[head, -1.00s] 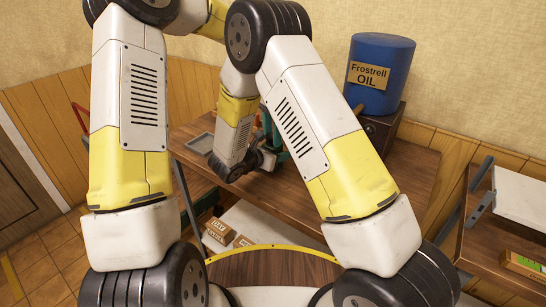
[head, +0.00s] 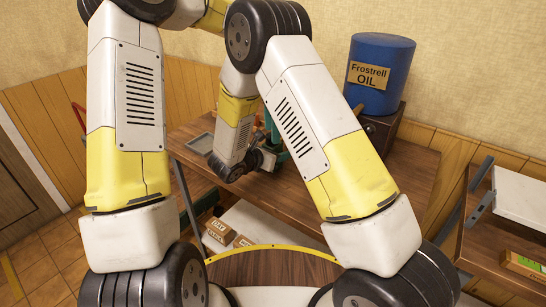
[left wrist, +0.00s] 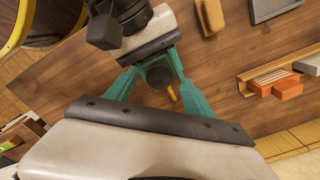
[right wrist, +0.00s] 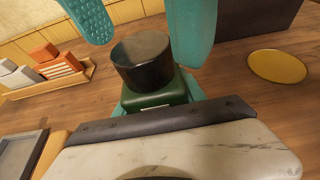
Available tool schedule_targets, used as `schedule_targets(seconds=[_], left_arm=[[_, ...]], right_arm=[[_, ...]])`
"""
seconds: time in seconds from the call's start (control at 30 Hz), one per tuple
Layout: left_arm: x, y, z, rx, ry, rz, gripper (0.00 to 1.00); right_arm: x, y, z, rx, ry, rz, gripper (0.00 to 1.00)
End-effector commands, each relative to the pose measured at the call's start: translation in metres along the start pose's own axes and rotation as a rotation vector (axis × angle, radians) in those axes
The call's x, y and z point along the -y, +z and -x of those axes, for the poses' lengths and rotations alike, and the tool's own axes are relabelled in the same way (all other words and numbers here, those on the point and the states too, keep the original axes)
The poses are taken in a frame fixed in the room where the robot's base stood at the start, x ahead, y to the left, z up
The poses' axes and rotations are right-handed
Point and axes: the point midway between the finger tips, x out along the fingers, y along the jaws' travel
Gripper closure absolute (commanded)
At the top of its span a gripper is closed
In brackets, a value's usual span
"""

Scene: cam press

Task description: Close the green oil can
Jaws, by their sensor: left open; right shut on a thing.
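The green oil can (right wrist: 157,98) stands in front of my right palm in the right wrist view, with a wide dark round cap (right wrist: 142,62) at its top. My right gripper (right wrist: 155,92) is shut on the can's body; its fingertips are mostly hidden. My left gripper (right wrist: 142,42) is open above, its teal fingers on either side of the cap with gaps. In the left wrist view the cap (left wrist: 159,74) lies between the left fingers (left wrist: 152,72). Whether the cap is tight cannot be told. In the head view my arms hide the can.
A yellow disc (right wrist: 278,66) lies flat on the workbench (head: 330,190). A wooden rack with orange and pale blocks (left wrist: 280,82), a tan block (left wrist: 209,16) and a grey tray (left wrist: 272,8) are nearby. A blue oil drum (head: 380,75) stands on a box at the back right.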

Motion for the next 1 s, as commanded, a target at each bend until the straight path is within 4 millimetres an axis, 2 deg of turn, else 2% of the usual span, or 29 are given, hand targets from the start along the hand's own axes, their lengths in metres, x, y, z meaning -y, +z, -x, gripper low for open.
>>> schedule_targets(seconds=[0.2, 0.4, 0.6, 0.87, 0.9, 1.0], left_arm=[[0.000, -0.001, 0.049, -0.003, -0.004, -0.001, 0.38], [0.000, -0.001, 0.083, -0.002, -0.002, -0.001, 0.38], [0.000, 0.000, 0.096, 0.000, 0.001, -0.002, 0.38], [0.000, 0.000, 0.097, -0.001, 0.001, -0.002, 0.38], [0.000, 0.000, 0.097, -0.001, 0.001, -0.002, 0.38], [0.000, 0.000, 0.097, -0.001, 0.001, -0.002, 0.38]], right_arm=[[0.000, 0.000, 0.000, 0.001, 0.000, -0.001, 1.00], [0.000, 0.000, 0.000, 0.001, 0.000, -0.001, 1.00], [0.000, 0.000, 0.000, 0.001, 0.000, -0.001, 1.00], [0.000, 0.001, 0.000, 0.001, 0.000, -0.001, 1.00], [0.000, 0.001, 0.000, 0.001, 0.000, -0.001, 0.47], [0.000, 0.000, 0.000, 0.001, 0.000, -0.001, 0.27]])
